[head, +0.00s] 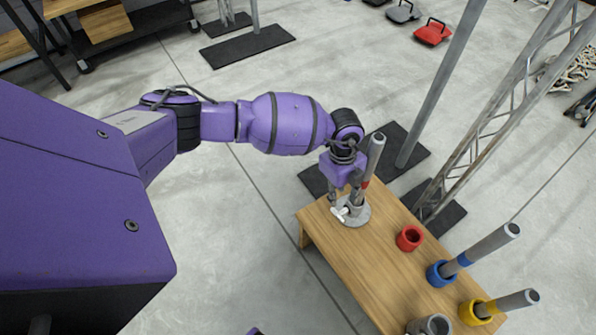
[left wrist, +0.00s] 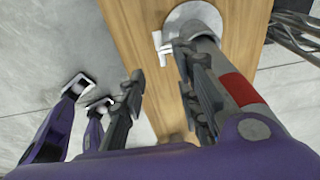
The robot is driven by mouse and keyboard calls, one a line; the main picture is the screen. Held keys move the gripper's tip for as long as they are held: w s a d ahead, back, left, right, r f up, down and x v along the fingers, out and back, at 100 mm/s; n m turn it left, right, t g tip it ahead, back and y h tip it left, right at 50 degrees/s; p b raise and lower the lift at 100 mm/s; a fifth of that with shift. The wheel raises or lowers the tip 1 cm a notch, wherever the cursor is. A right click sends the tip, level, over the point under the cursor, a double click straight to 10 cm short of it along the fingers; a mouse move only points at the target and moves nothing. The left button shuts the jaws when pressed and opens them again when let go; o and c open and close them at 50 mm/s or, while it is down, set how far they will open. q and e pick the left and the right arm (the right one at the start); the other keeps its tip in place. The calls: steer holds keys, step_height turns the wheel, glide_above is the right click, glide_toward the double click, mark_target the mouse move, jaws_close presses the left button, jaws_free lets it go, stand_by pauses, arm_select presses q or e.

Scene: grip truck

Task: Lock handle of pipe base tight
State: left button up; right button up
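A grey pipe (head: 375,153) with a red band stands upright in a round metal pipe base (head: 352,213) near the table's far left corner. The base also shows in the left wrist view (left wrist: 207,16). Its white T-shaped handle (left wrist: 164,48) sticks out from the base's side and also shows in the head view (head: 341,214). My left gripper (left wrist: 158,68) is open, pointing down beside the pipe. The handle lies ahead of the gap between its fingers. One finger partly covers the pipe and base; contact cannot be told. My right gripper is not identifiable.
The wooden table (head: 385,265) also holds a red ring (head: 409,238), a blue ring (head: 436,273) and a yellow ring (head: 470,312). Slanted pipes stand in the blue and yellow rings. A metal truss (head: 515,100) rises behind the table.

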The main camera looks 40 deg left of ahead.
arm_select(q)
steer(key=shift+w+a+r, duration=0.1)
steer(key=shift+w+r, duration=0.1)
steer(key=shift+r, duration=1.25)
